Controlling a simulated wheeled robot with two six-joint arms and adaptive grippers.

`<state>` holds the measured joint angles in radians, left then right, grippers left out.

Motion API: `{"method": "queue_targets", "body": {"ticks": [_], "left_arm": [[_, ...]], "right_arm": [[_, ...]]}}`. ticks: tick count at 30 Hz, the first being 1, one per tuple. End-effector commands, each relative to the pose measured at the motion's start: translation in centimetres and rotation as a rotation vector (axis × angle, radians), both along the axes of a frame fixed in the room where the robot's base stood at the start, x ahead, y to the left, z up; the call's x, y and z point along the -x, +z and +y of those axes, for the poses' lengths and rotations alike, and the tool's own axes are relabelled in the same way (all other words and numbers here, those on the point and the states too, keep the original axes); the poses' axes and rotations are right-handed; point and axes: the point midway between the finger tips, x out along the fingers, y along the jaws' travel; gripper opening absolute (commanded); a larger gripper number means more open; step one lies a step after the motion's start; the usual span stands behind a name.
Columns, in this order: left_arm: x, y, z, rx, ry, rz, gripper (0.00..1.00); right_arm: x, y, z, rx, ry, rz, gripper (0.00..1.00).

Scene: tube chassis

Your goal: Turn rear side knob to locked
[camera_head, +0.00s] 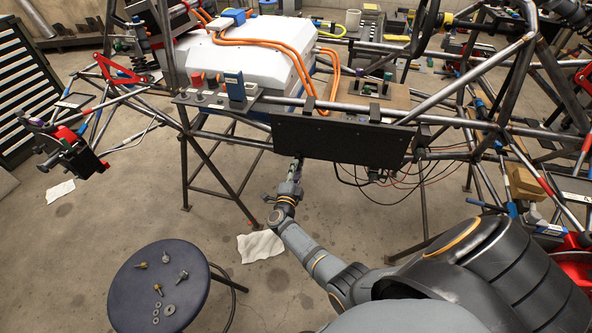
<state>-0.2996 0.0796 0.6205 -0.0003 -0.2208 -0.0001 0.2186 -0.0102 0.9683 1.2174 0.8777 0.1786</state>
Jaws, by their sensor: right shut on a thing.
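My right arm reaches up from the bottom right, and its gripper (297,165) is at the lower left edge of a black panel (340,140) on the tube chassis. The gripper is shut on a small part there, which I take to be the side knob. The fingers and the panel edge hide it, so its turn position cannot be read. My left gripper is out of view.
A round dark stool (200,262) with several loose bolts and washers stands at the lower left. Thin wires (420,178) hang below the panel's right end. Chassis tubes (440,122) run close around the panel. White cloths (261,246) lie on the floor.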

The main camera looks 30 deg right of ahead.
Motion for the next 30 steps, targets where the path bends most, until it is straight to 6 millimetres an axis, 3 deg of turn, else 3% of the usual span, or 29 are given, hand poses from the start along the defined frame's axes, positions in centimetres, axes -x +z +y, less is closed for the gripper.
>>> {"method": "queue_targets", "body": {"ticks": [7, 8, 13, 23, 30], "left_arm": [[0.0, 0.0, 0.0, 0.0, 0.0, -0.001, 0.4], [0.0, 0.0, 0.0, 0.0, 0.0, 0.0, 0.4], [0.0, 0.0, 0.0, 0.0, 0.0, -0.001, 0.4], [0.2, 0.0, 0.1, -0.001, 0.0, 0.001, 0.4], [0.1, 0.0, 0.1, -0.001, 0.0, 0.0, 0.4]], "right_arm": [[0.0, -0.1, 0.1, -0.001, 0.002, 0.003, 0.0], [0.0, -0.1, 0.1, -0.001, 0.002, 0.003, 0.3], [0.0, -0.1, 0.1, -0.001, 0.002, 0.001, 0.51], [0.4, -0.2, 0.4, -0.002, 0.001, 0.002, 0.51], [3.4, -0.2, 3.5, -0.005, 0.001, 0.002, 0.51]]}}
